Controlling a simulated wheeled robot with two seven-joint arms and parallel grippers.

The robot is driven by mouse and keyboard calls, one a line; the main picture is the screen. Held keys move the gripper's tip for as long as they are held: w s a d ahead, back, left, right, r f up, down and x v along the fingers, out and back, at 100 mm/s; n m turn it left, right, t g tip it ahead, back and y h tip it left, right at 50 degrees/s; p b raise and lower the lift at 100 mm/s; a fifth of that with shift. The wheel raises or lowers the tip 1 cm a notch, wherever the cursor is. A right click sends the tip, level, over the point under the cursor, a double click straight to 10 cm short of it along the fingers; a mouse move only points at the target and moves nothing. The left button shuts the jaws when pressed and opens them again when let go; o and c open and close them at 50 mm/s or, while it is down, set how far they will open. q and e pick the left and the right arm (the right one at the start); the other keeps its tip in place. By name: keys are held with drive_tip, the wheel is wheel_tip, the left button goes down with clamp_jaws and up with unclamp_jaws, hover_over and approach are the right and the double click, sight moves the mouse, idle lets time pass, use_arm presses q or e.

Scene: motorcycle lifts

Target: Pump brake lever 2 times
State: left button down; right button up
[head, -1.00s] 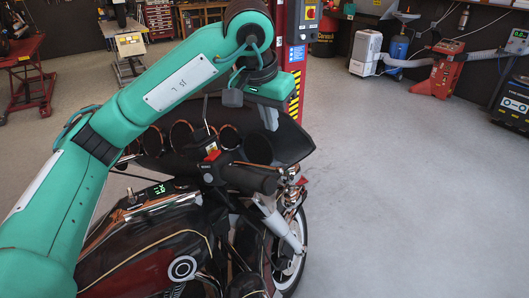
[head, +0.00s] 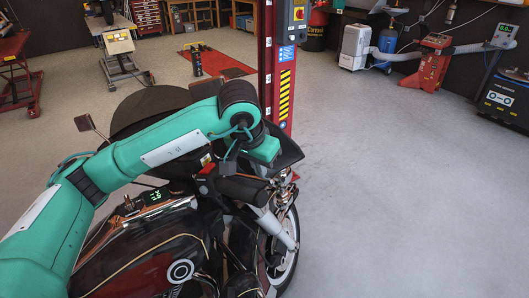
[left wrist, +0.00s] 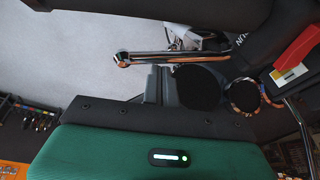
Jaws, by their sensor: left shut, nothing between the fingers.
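The motorcycle's chrome brake lever (left wrist: 165,58) runs across the upper middle of the left wrist view, with a rounded ball end at its left. In the head view my arm and hand hide most of the lever. My left gripper (head: 259,160) is at the front side of the black handlebar grip (head: 243,188), pointing down. In the left wrist view its dark fingers (left wrist: 176,86) are shut and empty, close to the lever; I cannot tell whether they touch it. My right gripper is in neither view.
A red switch (head: 207,168) sits on the handlebar inboard of the grip. The dark windscreen (head: 150,108) stands beyond my arm. A red lift post (head: 267,60) rises behind the motorcycle (head: 150,245). The floor to the right is clear.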

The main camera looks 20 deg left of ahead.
sight(251, 176)
use_arm(q)
drive_tip(key=shift+s, duration=0.2)
drive_tip(key=s+m+b, duration=0.1)
drive_tip(key=b, duration=0.3)
drive_tip(key=s+a+m+h+b, duration=0.1)
drive_tip(key=s+m+b, duration=0.1)
drive_tip(key=b, duration=0.3)
drive_tip(key=shift+s+f+t+h, duration=0.1)
drive_tip(key=shift+f+t+h, duration=0.05)
drive_tip(key=shift+t+h, duration=0.15)
drive_tip(key=shift+s+b, duration=0.2)
drive_tip(key=shift+b, duration=0.35)
drive_tip(key=shift+r, duration=0.25)
